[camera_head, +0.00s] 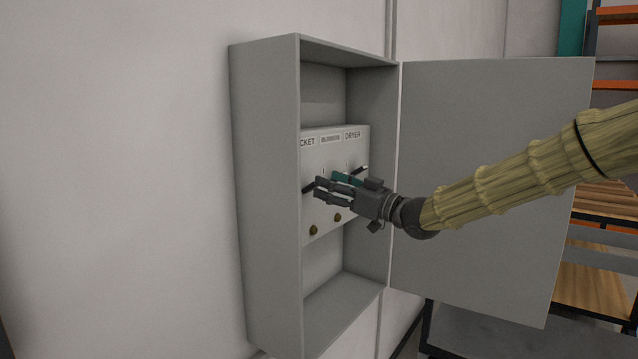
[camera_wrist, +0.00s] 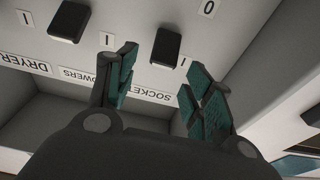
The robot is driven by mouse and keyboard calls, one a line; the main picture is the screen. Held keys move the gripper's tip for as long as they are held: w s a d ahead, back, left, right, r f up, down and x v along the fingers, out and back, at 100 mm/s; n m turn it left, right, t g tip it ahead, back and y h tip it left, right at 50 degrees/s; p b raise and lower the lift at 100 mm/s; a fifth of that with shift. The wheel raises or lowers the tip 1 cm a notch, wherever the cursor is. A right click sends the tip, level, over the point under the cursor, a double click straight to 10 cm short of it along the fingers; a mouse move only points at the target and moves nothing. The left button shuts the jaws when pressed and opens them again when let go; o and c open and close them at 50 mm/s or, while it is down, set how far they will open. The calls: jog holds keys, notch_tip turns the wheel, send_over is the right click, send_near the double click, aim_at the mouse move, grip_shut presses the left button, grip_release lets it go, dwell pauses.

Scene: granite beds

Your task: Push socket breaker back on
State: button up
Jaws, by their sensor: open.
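The breaker panel (camera_head: 320,215) is a pale plate inside a grey wall box. In the wrist view its labels appear upside down, with DRYER at left and SOCKET (camera_wrist: 160,95) at right. The black socket lever (camera_wrist: 168,45) shows above the SOCKET label, near its I and 0 marks; its exact position is unclear. Its end shows in the head view (camera_head: 307,188). A second black lever (camera_wrist: 70,20) stands to its left. My gripper (camera_head: 330,186) is open in front of the panel. In the wrist view its teal-padded fingers (camera_wrist: 155,80) sit either side of the socket lever, apparently empty.
The grey box (camera_head: 265,200) has deep side walls around the panel. Its door (camera_head: 490,240) is swung open to the right, behind my arm. Brass knobs (camera_head: 313,230) sit low on the panel. Shelving (camera_head: 590,275) stands at the far right.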

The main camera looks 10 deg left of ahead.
jog(key=v, duration=0.7)
jog(key=shift+d, duration=0.1)
